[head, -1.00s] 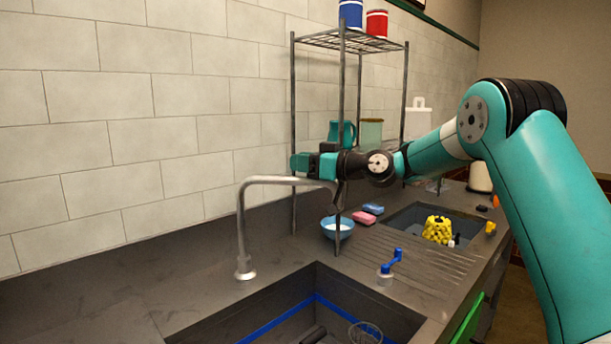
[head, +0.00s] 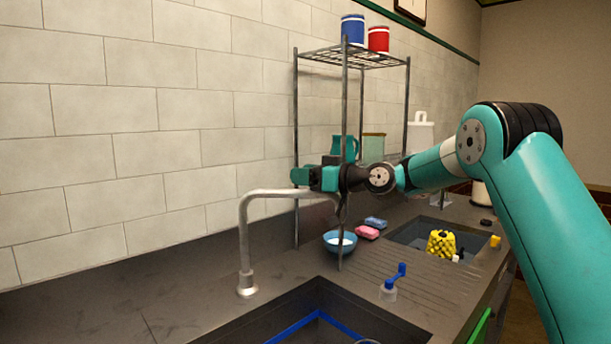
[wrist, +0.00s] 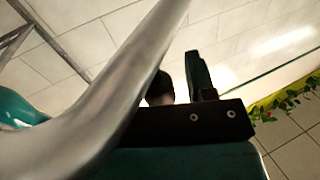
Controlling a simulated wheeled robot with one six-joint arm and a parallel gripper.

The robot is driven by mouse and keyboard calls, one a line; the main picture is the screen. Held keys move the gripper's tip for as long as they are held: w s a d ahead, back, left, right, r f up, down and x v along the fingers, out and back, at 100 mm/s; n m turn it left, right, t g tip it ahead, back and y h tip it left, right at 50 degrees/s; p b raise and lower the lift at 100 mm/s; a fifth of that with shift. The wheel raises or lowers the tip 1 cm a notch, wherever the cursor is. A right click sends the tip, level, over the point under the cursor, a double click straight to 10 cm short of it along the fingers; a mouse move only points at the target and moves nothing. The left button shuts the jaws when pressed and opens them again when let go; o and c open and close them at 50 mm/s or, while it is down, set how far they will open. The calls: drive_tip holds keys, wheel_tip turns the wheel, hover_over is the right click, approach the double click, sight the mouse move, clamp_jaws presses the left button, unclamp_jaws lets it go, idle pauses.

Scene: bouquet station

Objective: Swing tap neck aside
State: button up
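The grey metal tap (head: 243,240) stands on the counter at the back edge of the near sink. Its neck rises and bends right, over the sink side, towards the shelf rack. My gripper (head: 303,177) is just above the neck's outer end, pointing left. In the wrist view the neck (wrist: 120,85) crosses diagonally, large and close to the camera. One dark finger (wrist: 200,75) stands up to the right of it; the other finger is not clear, seemingly hidden by the neck. I cannot tell whether the gripper touches the neck or how far it is open.
A wire shelf rack (head: 344,120) with a blue tin (head: 352,30) and a red tin (head: 378,39) stands right by my gripper. A blue bowl (head: 340,242), pink sponge (head: 367,232) and blue sponge (head: 376,222) sit below. The counter left of the tap is clear.

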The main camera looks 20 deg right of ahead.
drive_tip(key=b+v, duration=0.9)
drive_tip(key=v, duration=0.8)
drive_tip(key=shift+d, duration=0.2)
drive_tip(key=shift+s+r, duration=0.1)
drive_tip(key=shift+s, duration=0.05)
drive_tip(key=s+a+f+g+h+p, duration=0.1)
drive_tip(key=s+a+g+p, duration=0.25)
drive_tip(key=a, duration=0.55)
drive_tip(key=s+a+f+g+h+p, duration=0.1)
drive_tip(key=s+a+g+h+p, duration=0.15)
drive_tip(key=s+a, duration=0.45)
drive_tip(key=s+a+f+g+h+p, duration=0.1)
drive_tip(key=s+f+g+p, duration=0.1)
drive_tip(key=s, duration=0.5)
drive_tip(key=s+a+f+m+g+h+p, duration=0.1)
drive_tip(key=s+a+f+g+h+p, duration=0.1)
drive_tip(key=s, duration=0.5)
drive_tip(key=s+a+f+g+h+p, duration=0.2)
drive_tip(key=s+f, duration=0.2)
drive_tip(key=s, duration=0.4)
drive_tip(key=shift+m+g, duration=0.3)
drive_tip(key=shift+g, duration=0.1)
